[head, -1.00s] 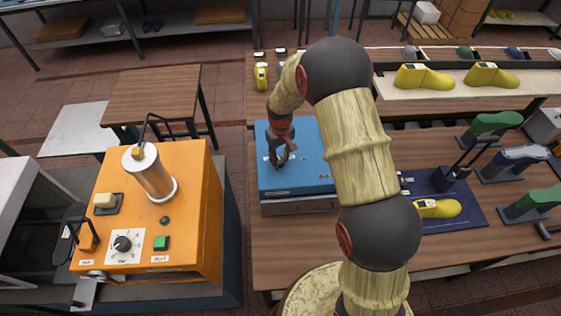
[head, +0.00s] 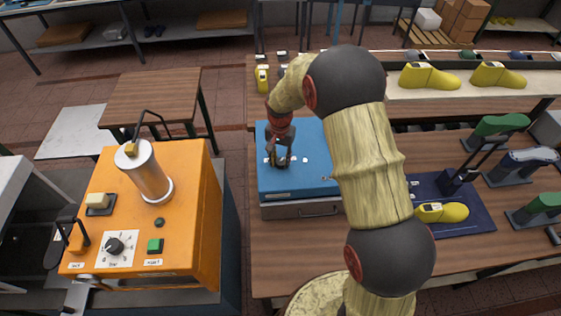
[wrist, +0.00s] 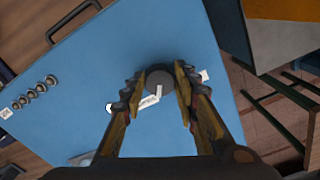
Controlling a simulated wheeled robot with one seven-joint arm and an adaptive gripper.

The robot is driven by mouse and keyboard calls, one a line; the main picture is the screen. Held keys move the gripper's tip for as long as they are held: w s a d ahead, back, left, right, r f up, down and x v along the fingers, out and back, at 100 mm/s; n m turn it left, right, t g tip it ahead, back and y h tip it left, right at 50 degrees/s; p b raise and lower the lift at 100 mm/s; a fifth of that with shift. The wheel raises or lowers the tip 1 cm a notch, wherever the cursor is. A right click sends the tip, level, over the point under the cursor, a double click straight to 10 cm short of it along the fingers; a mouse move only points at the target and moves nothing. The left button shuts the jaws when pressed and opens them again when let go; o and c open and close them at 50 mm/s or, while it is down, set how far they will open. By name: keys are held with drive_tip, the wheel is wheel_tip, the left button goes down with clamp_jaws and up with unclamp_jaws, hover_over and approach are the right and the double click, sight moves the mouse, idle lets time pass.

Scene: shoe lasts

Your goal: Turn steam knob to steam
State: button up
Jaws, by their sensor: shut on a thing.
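The blue box (head: 312,178) stands on the wooden workbench, right of the orange machine. My gripper (head: 279,163) reaches down to the left part of its top. In the wrist view my gripper (wrist: 160,88) has its two fingers closed on the sides of a dark round knob (wrist: 160,77) on the blue top (wrist: 85,95). White markings (wrist: 150,101) lie beside the knob, partly between the fingers. Another small white label (wrist: 203,75) is to its right. I cannot read which setting the knob points to.
The orange machine (head: 195,245) with a metal cylinder and its own black dial (head: 115,246) stands at left. A dark blue mat (head: 470,223) with a yellow last (head: 442,212) lies right of my arm. Green-topped stands (head: 497,126) are farther right. Bench in front of the box is clear.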

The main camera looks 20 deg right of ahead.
sight(280, 162)
drive_tip(key=shift+w+m, duration=0.1)
drive_tip(key=shift+m, duration=0.9)
drive_tip(key=o, duration=1.1)
wheel_tip(280, 162, up, 12)
idle(0.4)
